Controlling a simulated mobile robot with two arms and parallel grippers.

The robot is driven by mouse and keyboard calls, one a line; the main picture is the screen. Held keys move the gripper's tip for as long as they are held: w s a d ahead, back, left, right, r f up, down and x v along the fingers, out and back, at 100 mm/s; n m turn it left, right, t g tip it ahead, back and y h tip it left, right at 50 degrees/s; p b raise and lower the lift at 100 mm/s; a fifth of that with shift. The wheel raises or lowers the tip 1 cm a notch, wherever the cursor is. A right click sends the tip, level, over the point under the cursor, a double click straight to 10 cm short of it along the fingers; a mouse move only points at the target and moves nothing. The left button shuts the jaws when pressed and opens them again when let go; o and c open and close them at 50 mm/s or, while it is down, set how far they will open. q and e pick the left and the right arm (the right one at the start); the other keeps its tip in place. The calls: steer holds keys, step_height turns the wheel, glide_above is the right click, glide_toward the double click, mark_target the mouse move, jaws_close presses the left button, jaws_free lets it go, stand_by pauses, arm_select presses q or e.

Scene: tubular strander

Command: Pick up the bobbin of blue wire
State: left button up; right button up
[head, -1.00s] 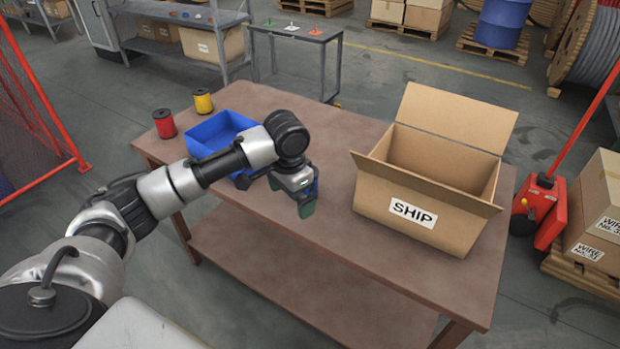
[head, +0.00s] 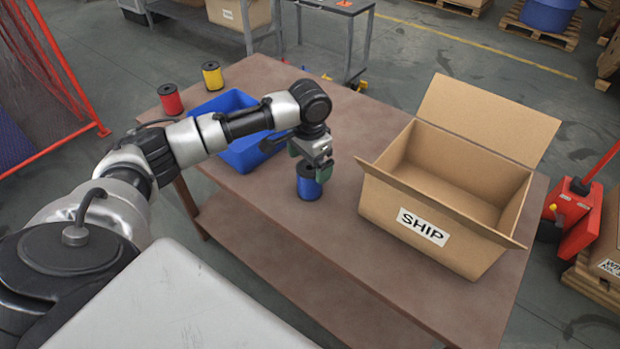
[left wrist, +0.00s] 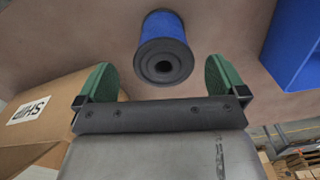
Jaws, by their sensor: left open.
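The bobbin of blue wire (head: 308,183) has black flanges and stands on the brown table, between the blue bin and the cardboard box. My left gripper (head: 311,166) is open just above and behind it in the head view, partly covering its top. In the left wrist view the bobbin (left wrist: 163,50) shows end-on, between and beyond the two green fingertips (left wrist: 163,80), which do not touch it there. My right gripper is not in view.
A cardboard box marked SHIP (head: 425,226) stands open to the right on the table (head: 290,255). A blue bin (head: 243,152) is to the left, partly behind my arm. A red bobbin (head: 171,99) and a yellow bobbin (head: 212,75) stand at the far left edge.

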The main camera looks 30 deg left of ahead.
mark_target(308, 189)
arm_select(q)
steer(key=f, duration=0.5)
steer(key=shift+w+a+f, duration=0.15)
steer(key=shift+w, duration=0.05)
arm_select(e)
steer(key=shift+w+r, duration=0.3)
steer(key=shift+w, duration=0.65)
arm_select(q)
steer(key=shift+c, duration=0.2)
steer(key=c, duration=1.1)
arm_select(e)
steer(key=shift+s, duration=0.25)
